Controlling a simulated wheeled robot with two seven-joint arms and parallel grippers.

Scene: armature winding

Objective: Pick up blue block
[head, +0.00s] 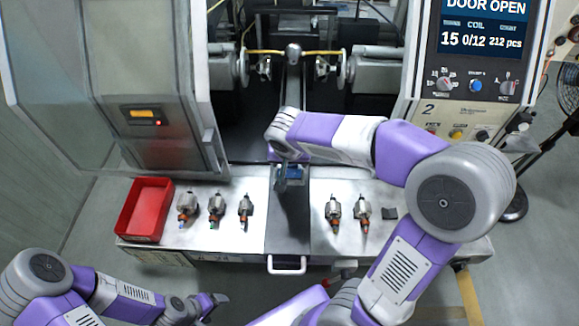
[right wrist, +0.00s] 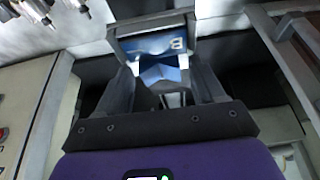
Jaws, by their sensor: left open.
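The blue block (head: 291,172) is in the middle, above the dark centre strip of the bench, partly hidden by my right gripper (head: 290,180). In the right wrist view the blue block (right wrist: 155,45) shows a pale letter-like mark and dark edges. The fingers of my right gripper (right wrist: 165,85) stand on either side of it; whether they press on it I cannot tell. My left gripper (head: 216,298) is open and empty, low at the left, in front of the bench and well away from the block.
A red tray (head: 146,209) stands at the bench's left end. Several armatures lie on the metal top, including one (head: 187,206) beside the tray and one (head: 361,212) at right. The open winding machine (head: 293,55) stands behind.

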